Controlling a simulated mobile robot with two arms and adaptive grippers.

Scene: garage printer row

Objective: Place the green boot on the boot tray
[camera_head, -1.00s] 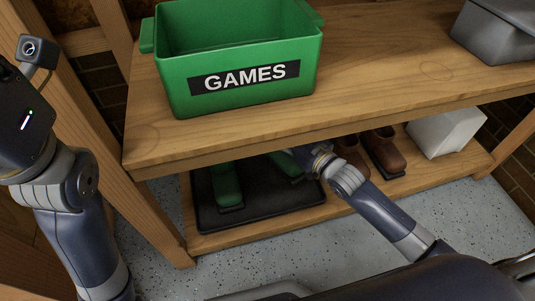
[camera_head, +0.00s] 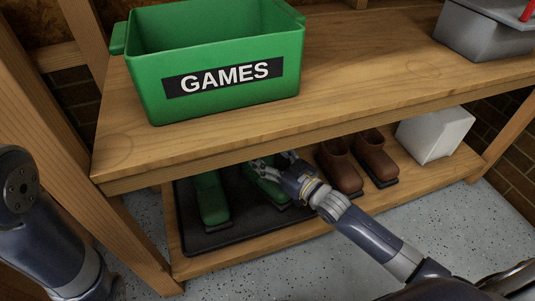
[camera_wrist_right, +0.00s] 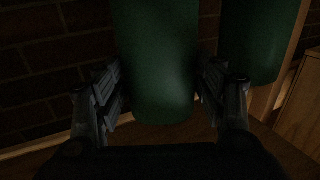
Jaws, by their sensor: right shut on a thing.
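One green boot (camera_head: 212,200) stands upright on the left part of the black boot tray (camera_head: 203,241), on the low shelf. A second green boot (camera_head: 262,186) is beside it to the right, over the tray's right part. My right gripper (camera_head: 272,165) is shut on this second boot, reaching in under the upper shelf. I cannot tell whether its sole rests on the tray. In the right wrist view the held boot (camera_wrist_right: 160,62) is between the two fingers, and the other boot (camera_wrist_right: 262,40) is to the right. The boots' tops are partly hidden. My left gripper is out of view.
Brown boots (camera_head: 373,158) stand right of the tray, close to my right gripper. A white box (camera_head: 434,134) is further right on the low shelf. The upper wooden shelf (camera_head: 340,100) overhangs, with a green GAMES bin (camera_head: 220,95) and a grey box (camera_head: 480,35).

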